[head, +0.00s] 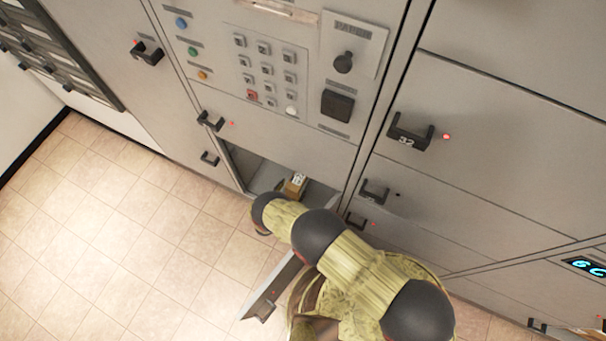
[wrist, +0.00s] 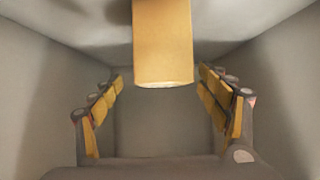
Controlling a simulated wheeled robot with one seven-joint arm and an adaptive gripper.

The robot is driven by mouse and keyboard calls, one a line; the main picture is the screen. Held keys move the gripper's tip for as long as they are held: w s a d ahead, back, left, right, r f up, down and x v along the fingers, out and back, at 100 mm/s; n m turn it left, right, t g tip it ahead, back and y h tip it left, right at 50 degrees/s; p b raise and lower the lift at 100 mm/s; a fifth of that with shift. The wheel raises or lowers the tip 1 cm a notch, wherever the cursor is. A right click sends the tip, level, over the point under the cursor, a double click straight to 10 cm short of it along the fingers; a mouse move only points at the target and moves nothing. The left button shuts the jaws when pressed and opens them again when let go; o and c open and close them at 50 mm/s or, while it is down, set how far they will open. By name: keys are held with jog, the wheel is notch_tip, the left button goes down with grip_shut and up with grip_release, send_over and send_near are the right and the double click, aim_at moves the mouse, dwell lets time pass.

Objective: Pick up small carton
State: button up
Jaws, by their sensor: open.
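The small carton (head: 295,185) is a tan box with a white label, inside an open locker compartment (head: 245,165) low in the grey wall. In the wrist view the carton (wrist: 162,45) is at the top centre, cut off by the frame edge. My gripper (wrist: 160,95) is open, its yellow-padded fingers apart to the left and right. The carton lies between the two finger lines in the picture, and no finger visibly touches it. In the head view my arm hides the gripper's fingers and part of the opening.
The compartment's grey walls (wrist: 45,85) stand close on both sides of the fingers. The open locker door (head: 270,292) hangs out beside my arm. A keypad panel (head: 265,70) and closed lockers with black handles surround the opening. Tiled floor (head: 120,220) is clear at left.

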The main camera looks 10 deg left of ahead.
aim_at(299, 178)
jog(key=shift+w+d+f, duration=0.15)
jog(key=shift+w+d, duration=0.1)
jog(key=shift+w, duration=0.3)
jog(key=b+x, duration=0.1)
jog(key=x, duration=0.2)
jog(key=b+x, duration=0.2)
jog(key=x, duration=0.2)
jog(key=shift+w+a, duration=0.1)
jog(key=shift+w, duration=0.2)
jog(key=shift+r, duration=0.25)
jog(key=shift+c, duration=0.8)
jog(key=c, duration=1.4)
jog(key=shift+c, duration=0.2)
